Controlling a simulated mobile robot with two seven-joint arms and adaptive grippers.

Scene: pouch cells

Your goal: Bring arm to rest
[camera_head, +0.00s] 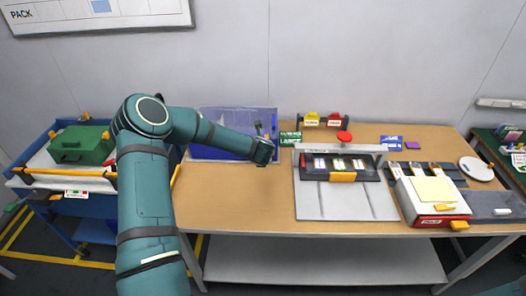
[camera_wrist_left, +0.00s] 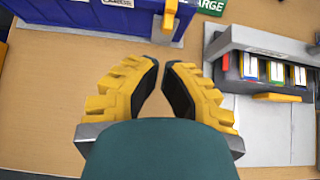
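My left arm (camera_head: 145,200) rises from the bottom of the head view, bends at the elbow and reaches right over the table. My left gripper (camera_head: 266,141) is at its end, mostly hidden by the wrist, beside the front right of the blue bin. In the left wrist view, the yellow fingers (camera_wrist_left: 161,78) stand apart with dark pads facing each other. Only bare tabletop shows between them, so the gripper is open and empty. My right arm and gripper are in neither view.
The blue bin (camera_head: 207,152) stands behind my forearm. A grey cell station (camera_head: 345,203) with a red knob (camera_head: 344,137) is to the right on the wooden table (camera_head: 240,203). A blue cart with a green case (camera_head: 82,145) is at left. The tabletop's front left is clear.

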